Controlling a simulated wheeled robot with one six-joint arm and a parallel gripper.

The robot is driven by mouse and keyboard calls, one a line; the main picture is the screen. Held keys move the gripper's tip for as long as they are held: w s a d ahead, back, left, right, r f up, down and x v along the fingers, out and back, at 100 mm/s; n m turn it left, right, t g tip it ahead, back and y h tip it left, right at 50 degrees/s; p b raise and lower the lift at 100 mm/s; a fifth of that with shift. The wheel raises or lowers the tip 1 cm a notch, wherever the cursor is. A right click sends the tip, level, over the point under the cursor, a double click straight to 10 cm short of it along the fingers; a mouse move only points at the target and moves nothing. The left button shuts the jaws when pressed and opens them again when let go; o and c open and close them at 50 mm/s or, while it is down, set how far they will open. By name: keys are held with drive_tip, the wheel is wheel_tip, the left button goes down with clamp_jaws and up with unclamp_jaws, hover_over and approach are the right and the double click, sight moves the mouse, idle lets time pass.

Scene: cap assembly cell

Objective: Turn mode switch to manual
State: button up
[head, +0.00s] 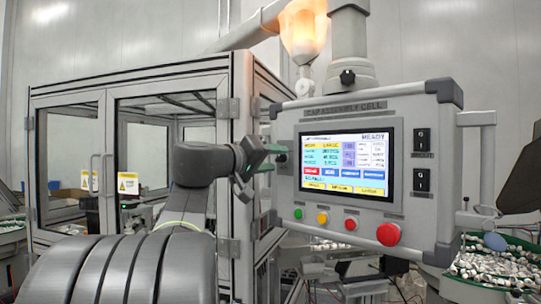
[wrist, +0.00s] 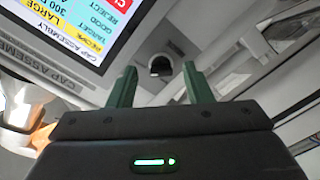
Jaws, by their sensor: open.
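The mode switch appears to be a small dark knob (wrist: 161,67) on the grey panel face in the wrist view. In the head view the knob (head: 282,157) shows at the left edge of the control panel (head: 288,115), left of the lit screen. My gripper (head: 267,158) is just left of the knob and points at it. In the wrist view my gripper (wrist: 158,82) has its two green fingers apart with nothing between them. The knob lies in line with the gap, beyond the fingertips. Which way the knob is turned cannot be told.
The screen (head: 347,158) reads READY. Green, yellow and red buttons and a larger red button (head: 388,234) line the panel's lower edge. Two black switches (head: 422,180) are at its right. A glazed machine enclosure (head: 165,90) stands behind my arm. A bin of caps (head: 495,265) is at right.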

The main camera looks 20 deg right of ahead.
drive_tip(key=shift+w+d, duration=0.25)
drive_tip(key=shift+d, duration=0.15)
drive_tip(key=shift+c, duration=0.3)
drive_tip(key=c, duration=0.9)
drive_tip(key=shift+c, duration=0.2)
